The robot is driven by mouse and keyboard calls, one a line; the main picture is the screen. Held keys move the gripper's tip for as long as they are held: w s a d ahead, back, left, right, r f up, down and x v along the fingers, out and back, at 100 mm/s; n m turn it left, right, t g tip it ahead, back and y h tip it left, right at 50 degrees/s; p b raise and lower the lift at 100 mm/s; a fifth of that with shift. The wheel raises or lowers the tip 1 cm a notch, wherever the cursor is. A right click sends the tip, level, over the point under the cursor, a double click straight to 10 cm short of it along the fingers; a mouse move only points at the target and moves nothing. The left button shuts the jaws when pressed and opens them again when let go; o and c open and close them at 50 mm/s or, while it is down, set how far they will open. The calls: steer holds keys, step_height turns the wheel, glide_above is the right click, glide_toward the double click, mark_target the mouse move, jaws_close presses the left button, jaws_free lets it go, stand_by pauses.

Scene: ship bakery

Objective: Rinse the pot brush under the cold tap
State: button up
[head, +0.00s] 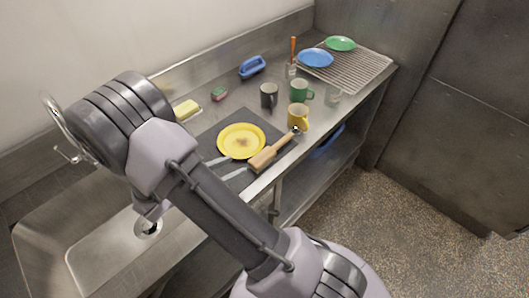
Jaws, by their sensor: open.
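I cannot tell for sure which item is the pot brush. A blue item with an arched handle (252,67), shaped like a scrubbing brush, lies at the back of the steel counter. A wooden tool with a dark, metal-tipped end (263,159) lies across the dark mat's right edge. The tap (54,118) is a curved metal spout at the left, partly behind my arm. My arm crosses the picture between me and the sink. My gripper's fingers are hidden behind it.
A yellow plate (241,141) and cutlery lie on the mat. Grey (269,95), green (300,91) and yellow (298,117) mugs stand right of it. A rack (352,69) and two plates are at the back right. A sponge (219,93) and yellow block (186,110) lie behind the mat.

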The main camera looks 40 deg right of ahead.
mark_target(267, 152)
steer(key=b+x, duration=0.3)
steer(key=x, duration=1.3)
steer(key=shift+s+d+f, duration=0.1)
steer(key=shift+s+f, duration=0.05)
steer(key=shift+f, duration=0.15)
steer(key=shift+c, duration=0.7)
jaws_close()
steer(key=shift+r, duration=0.15)
